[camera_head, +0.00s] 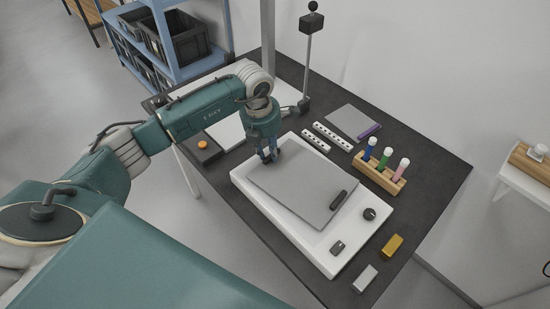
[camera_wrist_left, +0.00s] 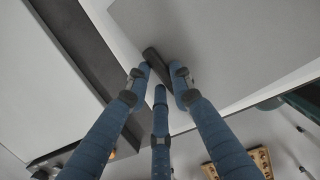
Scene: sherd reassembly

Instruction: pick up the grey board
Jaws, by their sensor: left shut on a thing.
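The grey board (camera_head: 300,186) is a thin flat panel with a dark grip (camera_head: 338,200) near its right end. It is over a white slab (camera_head: 270,212) on the dark table; I cannot tell whether it touches the slab. My left gripper (camera_head: 268,156) is at the board's far left end. In the left wrist view, the fingers (camera_wrist_left: 160,82) close around a dark cylindrical grip (camera_wrist_left: 155,62) at the edge of the grey board (camera_wrist_left: 220,45). The fingers hide part of that grip. My right gripper is not in view.
A wooden rack (camera_head: 380,175) with coloured tubes stands right of the slab. Two white strips with holes (camera_head: 325,137) lie behind it. A yellow block (camera_head: 392,245) and a pale block (camera_head: 365,278) lie near the front edge. A black-topped post (camera_head: 309,50) rises behind.

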